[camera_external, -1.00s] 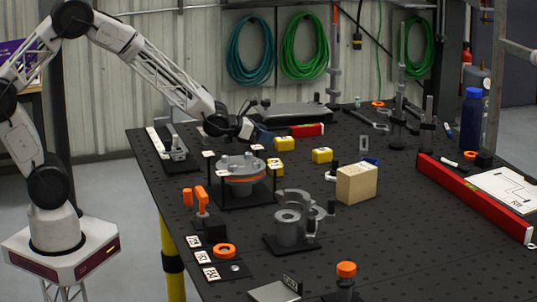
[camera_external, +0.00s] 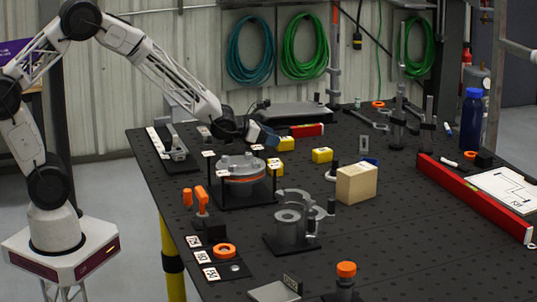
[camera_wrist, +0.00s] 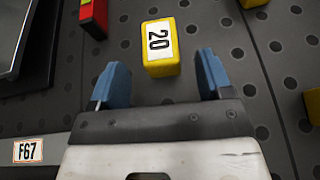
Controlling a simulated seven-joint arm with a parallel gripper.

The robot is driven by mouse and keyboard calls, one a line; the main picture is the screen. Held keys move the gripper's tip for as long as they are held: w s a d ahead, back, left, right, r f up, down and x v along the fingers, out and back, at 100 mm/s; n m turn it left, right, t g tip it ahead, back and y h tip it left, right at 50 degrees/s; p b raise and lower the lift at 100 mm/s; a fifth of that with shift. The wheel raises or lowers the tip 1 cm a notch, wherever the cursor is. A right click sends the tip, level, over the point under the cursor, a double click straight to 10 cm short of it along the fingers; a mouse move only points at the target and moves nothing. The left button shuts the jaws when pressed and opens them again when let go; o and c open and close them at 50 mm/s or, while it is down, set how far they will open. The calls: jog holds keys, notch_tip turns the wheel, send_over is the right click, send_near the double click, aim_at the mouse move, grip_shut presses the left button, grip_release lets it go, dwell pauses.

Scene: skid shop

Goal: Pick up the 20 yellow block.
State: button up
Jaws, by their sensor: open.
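The yellow block with a white "20" label (camera_wrist: 161,46) lies on the dark table in the wrist view. It is just beyond and between the tips of the two blue fingers of my gripper (camera_wrist: 162,66). In the external view it appears to be the yellow block (camera_external: 287,144) just right of my gripper (camera_external: 262,136); its label cannot be read there. My gripper is open and empty, with a finger toward each side of the block. I cannot tell its exact height above the table.
A red and black object (camera_wrist: 93,17) lies left of the block. Other yellow blocks (camera_external: 322,155) (camera_external: 275,167) stand nearby. A flanged fixture with posts (camera_external: 241,168) is in front of my gripper, and a dark flat plate (camera_external: 291,113) lies behind.

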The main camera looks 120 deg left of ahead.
aim_at(283, 139)
jog(key=shift+w+a, duration=0.1)
jog(key=shift+a, duration=0.05)
dwell(0.3)
jog(key=shift+x, duration=2.5)
jog(key=shift+r, duration=0.1)
jog(key=c, duration=1.1)
jog(key=shift+o, duration=0.2)
jog(key=shift+r, duration=0.1)
jog(key=shift+r, duration=1.8)
jog(key=s+d, duration=0.3)
jog(key=d, duration=0.1)
jog(key=s+d+r, duration=0.1)
jog(key=s+d, duration=0.2)
jog(key=s, duration=0.1)
jog(key=s+d, duration=0.3)
jog(key=d, duration=0.1)
jog(key=shift+s+d+r, duration=0.15)
jog(key=shift+s+d, duration=0.15)
jog(key=shift+s, duration=0.1)
